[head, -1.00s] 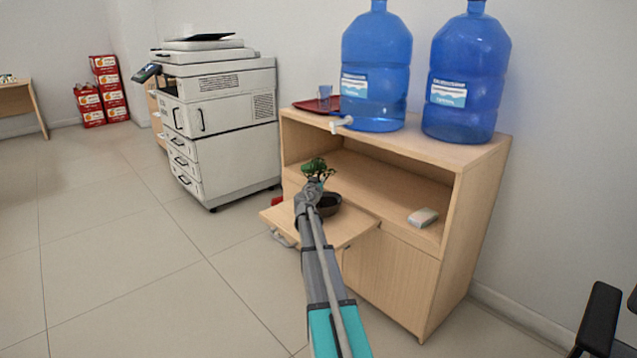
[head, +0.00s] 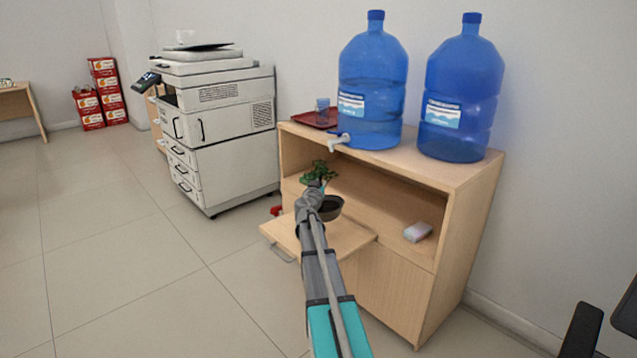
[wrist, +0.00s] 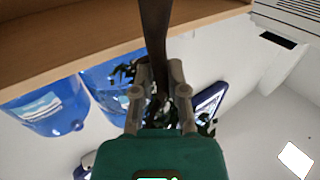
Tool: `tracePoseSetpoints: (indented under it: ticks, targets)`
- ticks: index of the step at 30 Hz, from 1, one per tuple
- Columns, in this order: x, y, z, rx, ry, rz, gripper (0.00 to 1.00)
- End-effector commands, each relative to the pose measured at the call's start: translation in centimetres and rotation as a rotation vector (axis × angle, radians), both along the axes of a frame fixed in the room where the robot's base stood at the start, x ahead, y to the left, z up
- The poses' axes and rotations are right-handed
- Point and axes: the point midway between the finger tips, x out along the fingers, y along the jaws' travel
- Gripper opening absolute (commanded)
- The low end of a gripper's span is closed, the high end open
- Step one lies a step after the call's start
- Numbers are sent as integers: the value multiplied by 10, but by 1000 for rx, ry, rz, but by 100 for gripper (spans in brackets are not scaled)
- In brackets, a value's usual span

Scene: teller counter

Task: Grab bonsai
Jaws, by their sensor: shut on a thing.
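The bonsai has green foliage (head: 318,174) and a dark round pot (head: 330,207). It is at my gripper's end in the head view, at the pull-out shelf of the wooden cabinet. My gripper (head: 316,188) hides part of it. In the wrist view my gripper (wrist: 160,70) is shut on the bonsai, with a dark brown part of it (wrist: 155,30) running up between the fingers. Dark leaves show beside the fingers. The pot appears raised above the shelf, but the gap is partly hidden.
The wooden cabinet (head: 465,235) carries two blue water bottles (head: 372,95) and a red tray (head: 312,119) with a cup. Its pull-out shelf (head: 355,232) juts out. A small pale block (head: 418,232) lies inside. A white copier (head: 220,125) stands left; floor in front is open.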

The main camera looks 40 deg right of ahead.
Motion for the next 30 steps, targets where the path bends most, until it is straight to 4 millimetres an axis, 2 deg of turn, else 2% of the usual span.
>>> tracePoseSetpoints:
  ticks: [1, 6, 15, 21, 30]
  targets:
    - [-11, 6, 7, -1, 2, -1, 0]
    - [-34, 17, 18, -1, 2, -1, 0]
    - [-66, 33, 33, -1, 1, 0, 0]
    - [-74, 37, 37, -1, 1, 0, 0]
    - [-76, 38, 37, -1, 2, 0, 0]
